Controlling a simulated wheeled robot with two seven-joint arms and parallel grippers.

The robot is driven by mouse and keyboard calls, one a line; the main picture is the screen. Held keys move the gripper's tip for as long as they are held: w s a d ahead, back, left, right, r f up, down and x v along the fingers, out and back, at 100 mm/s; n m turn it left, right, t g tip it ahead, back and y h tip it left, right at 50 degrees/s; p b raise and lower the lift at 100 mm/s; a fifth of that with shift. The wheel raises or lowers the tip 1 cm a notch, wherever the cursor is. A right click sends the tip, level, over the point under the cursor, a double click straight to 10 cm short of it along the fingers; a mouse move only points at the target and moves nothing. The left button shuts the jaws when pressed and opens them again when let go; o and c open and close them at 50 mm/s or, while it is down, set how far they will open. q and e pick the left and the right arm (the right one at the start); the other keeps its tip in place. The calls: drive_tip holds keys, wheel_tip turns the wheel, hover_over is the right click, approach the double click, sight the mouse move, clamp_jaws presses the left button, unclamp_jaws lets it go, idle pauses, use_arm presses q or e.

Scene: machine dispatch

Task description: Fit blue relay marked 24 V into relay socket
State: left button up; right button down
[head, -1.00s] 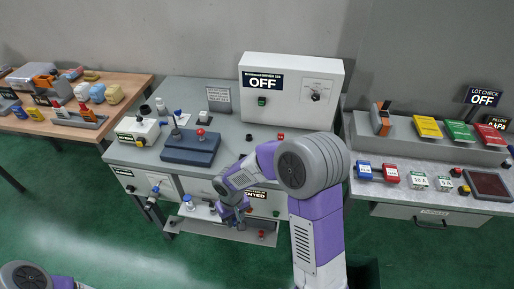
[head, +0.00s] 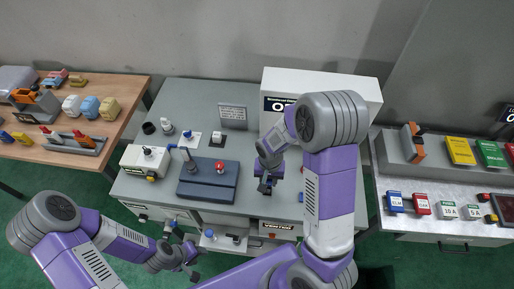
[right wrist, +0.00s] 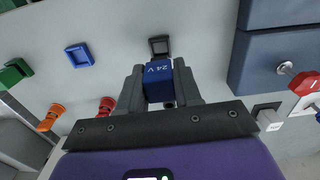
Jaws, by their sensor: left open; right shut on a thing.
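The blue relay marked 24 V (right wrist: 158,76) is gripped between the fingers of my right gripper (right wrist: 159,88), its label facing the right wrist camera. Just beyond it in that view is a dark square socket-like piece (right wrist: 159,45) on the grey surface. I cannot tell whether the relay touches it. In the head view my right gripper (head: 266,187) is over the grey bench, right of the dark blue block, and the relay is hardly visible there. My left gripper (head: 188,267) is open and empty, low in front of the bench.
A dark blue block (head: 207,181) with a red button stands left of my right gripper. A blue square frame (right wrist: 79,55), a green piece (right wrist: 14,73), and orange (right wrist: 50,117) and red knobs (right wrist: 105,106) lie left in the wrist view. A white box (head: 345,90) stands behind.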

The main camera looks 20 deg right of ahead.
drive_tip(key=shift+w+d+r, duration=0.1)
drive_tip(key=shift+w+r, duration=0.05)
drive_tip(key=shift+w, duration=0.35)
drive_tip(key=shift+s, duration=0.55)
drive_tip(key=shift+w+f+b, duration=0.2)
drive_tip(key=shift+f+b, duration=0.15)
use_arm(q)
drive_tip(key=shift+w+f+b, duration=0.2)
drive_tip(key=shift+f+b, duration=1.6)
drive_tip(key=shift+f, duration=0.1)
use_arm(e)
drive_tip(key=shift+f, duration=2)
use_arm(q)
drive_tip(key=shift+f+b, duration=0.9)
use_arm(e)
drive_tip(key=shift+f, duration=0.95)
drive_tip(key=c, duration=0.7)
unclamp_jaws()
drive_tip(key=shift+o, duration=0.5)
